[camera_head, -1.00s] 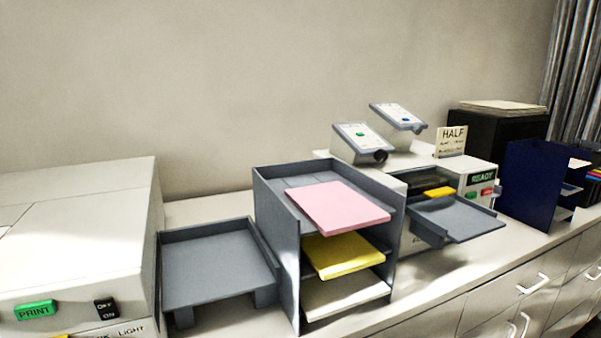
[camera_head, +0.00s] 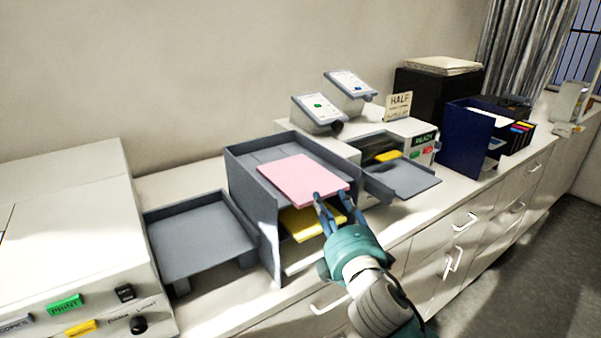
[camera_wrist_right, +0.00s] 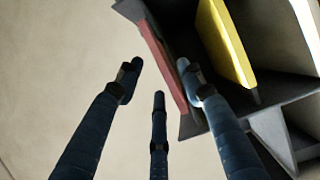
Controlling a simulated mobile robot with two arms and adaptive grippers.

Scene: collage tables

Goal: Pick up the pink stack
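The pink stack (camera_head: 303,181) lies on the top shelf of a grey tray rack (camera_head: 268,226), its front edge sticking out past the shelf. My right gripper (camera_head: 330,203) is at the front edge of the pink stack, with its fingers spread. In the right wrist view the open fingers (camera_wrist_right: 160,85) point at the rack, and the pink stack (camera_wrist_right: 165,62) shows edge-on between them. Whether a finger touches it cannot be told. The yellow stack (camera_head: 305,222) lies on the shelf below, partly hidden by my gripper. My left gripper is not in view.
An empty grey tray (camera_head: 200,240) stands left of the rack, beside a white machine (camera_head: 75,240) with buttons. Right of the rack is another machine with a grey output tray (camera_head: 405,180) and a yellow piece. A dark blue holder (camera_head: 468,138) stands farther right. Drawers run below the counter.

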